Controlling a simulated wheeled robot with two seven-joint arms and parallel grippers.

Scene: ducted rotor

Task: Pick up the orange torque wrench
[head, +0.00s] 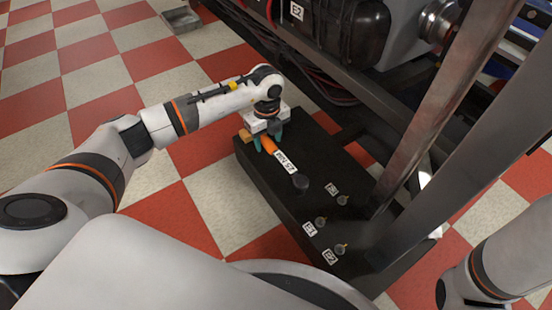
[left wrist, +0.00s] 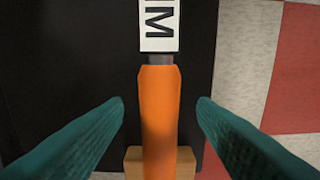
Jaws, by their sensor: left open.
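The orange torque wrench (head: 270,147) lies on a black platform (head: 250,173), with a white lettered label and a dark round head at its near end. In the left wrist view its orange handle (left wrist: 160,112) runs up the middle, with the label (left wrist: 158,25) above it. My left gripper (head: 268,143) is over the handle end. Its two teal fingers (left wrist: 160,118) are open, one on each side of the handle, with a visible gap on both sides. A tan block (left wrist: 133,160) shows by the handle's lower end. My right gripper is out of view.
Several small knobs with white labels, one of them a knob (head: 341,249), stand on the platform's near right part. Slanted dark metal beams (head: 440,110) rise at the right, and machinery with cables (head: 345,30) is behind. Checkered floor (head: 215,215) is clear at left.

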